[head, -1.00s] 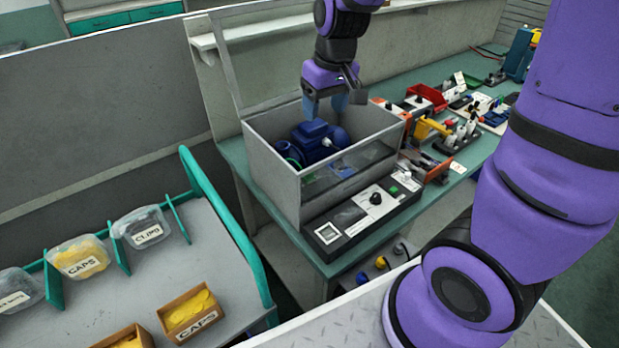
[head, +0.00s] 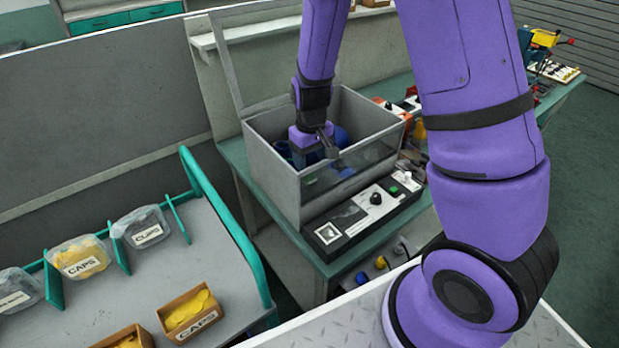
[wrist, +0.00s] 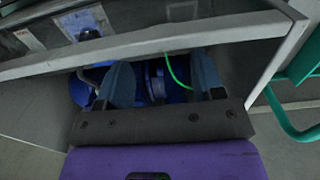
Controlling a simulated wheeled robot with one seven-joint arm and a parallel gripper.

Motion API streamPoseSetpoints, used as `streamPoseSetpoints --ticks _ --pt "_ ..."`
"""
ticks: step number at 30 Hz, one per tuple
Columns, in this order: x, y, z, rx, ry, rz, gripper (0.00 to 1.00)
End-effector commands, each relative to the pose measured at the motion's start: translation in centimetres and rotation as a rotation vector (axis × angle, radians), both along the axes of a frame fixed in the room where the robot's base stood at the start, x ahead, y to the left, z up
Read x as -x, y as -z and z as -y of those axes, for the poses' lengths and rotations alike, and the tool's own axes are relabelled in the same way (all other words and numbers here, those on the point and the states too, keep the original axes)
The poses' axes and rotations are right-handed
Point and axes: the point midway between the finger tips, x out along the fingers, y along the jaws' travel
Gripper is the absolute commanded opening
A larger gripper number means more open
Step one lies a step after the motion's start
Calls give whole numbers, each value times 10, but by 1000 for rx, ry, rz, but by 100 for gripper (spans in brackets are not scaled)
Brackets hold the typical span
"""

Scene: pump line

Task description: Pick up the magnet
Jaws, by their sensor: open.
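I cannot make out a magnet for certain in any view. My gripper (head: 312,158) points down inside the grey box (head: 272,178), in its left part. In the wrist view the two blue-grey fingers of my gripper (wrist: 162,68) are apart, with no object clearly held between them. Blue pump parts (head: 343,138) lie in the box, partly hidden by my gripper. In the wrist view blue parts (wrist: 155,82) show between and beside the fingers. A thin bright green curved line (wrist: 177,72) shows between the fingers; what it belongs to is unclear.
The box has a raised lid (head: 222,62) and a see-through front. A control panel (head: 368,215) with a black knob stands in front. The teal bench (head: 235,155) extends right with tools. A trolley (head: 120,290) holding tubs and boxes of caps stands left.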

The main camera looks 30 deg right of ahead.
Motion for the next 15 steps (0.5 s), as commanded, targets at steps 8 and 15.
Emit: streamPoseSetpoints --ticks 8,15 --pt "0 19 -1 1 0 -3 62" --pt "-2 49 -3 1 1 -3 62"
